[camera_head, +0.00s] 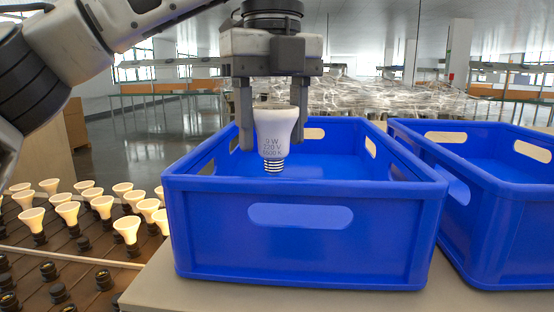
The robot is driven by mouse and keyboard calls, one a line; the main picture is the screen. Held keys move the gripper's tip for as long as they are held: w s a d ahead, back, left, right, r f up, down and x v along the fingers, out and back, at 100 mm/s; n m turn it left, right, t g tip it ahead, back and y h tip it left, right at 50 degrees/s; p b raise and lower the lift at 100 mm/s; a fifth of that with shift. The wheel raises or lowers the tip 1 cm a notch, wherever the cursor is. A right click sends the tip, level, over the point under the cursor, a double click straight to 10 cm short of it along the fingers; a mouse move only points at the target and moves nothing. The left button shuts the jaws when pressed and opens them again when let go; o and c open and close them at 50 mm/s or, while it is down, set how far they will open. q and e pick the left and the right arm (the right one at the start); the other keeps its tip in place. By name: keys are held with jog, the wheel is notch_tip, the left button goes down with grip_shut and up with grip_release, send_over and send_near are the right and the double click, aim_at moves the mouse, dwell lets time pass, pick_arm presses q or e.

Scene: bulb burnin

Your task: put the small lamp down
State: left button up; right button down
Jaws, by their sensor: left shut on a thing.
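My left gripper (270,118) comes in from the upper left and points down over the near blue crate (300,262). It is shut on a small white lamp (274,134) marked with "9 W" and "220 V". The lamp hangs with its metal screw base downward and its wide end up between the fingers. It appears at about the height of the crate's rim; I cannot tell how far above the floor it is. The crate's visible inside looks empty, but its front wall hides part of the floor. My right gripper does not show.
A second blue crate (509,225) stands close on the right. Both rest on a light table (230,297). On the left, a dark rack (75,243) holds several glowing lamps in sockets, with several empty sockets at the front. Clear wrapped goods (400,98) lie behind.

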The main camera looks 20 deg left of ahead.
aim_at(277, 155)
pick_arm(q)
jog(key=shift+w+d+f, duration=0.25)
jog(key=shift+w+f, duration=0.05)
jog(key=shift+f, duration=0.25)
jog(key=shift+a+f+b, duration=0.1)
jog(key=shift+f+b, duration=0.2)
jog(key=shift+f, duration=1.05)
jog(key=shift+f, duration=0.1)
jog(key=shift+f, duration=0.15)
jog(key=o, duration=1)
